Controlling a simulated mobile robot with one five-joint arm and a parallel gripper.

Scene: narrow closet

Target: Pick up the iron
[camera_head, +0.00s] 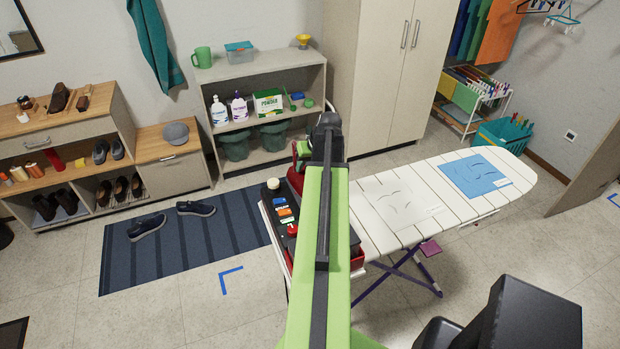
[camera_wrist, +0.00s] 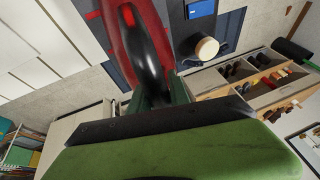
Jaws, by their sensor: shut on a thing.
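The iron (camera_wrist: 112,42) is red with a black handle and fills the top middle of the wrist view. My gripper (camera_wrist: 162,92) is shut on the rear end of the handle, its dark green fingers on either side. In the head view a red part of the iron (camera_head: 295,180) shows just left of my arm, near the left end of the ironing board. My arm hides most of it there. I cannot tell whether the iron's base touches anything.
The white ironing board (camera_head: 440,212) extends right, bearing a white cloth (camera_head: 402,200) and a blue cloth (camera_head: 474,176). A dark stand with small items (camera_head: 279,212) is left of my arm. A shelf unit (camera_head: 270,68) and a tall cabinet (camera_head: 385,75) stand behind. Shoes lie on a striped rug (camera_head: 185,262).

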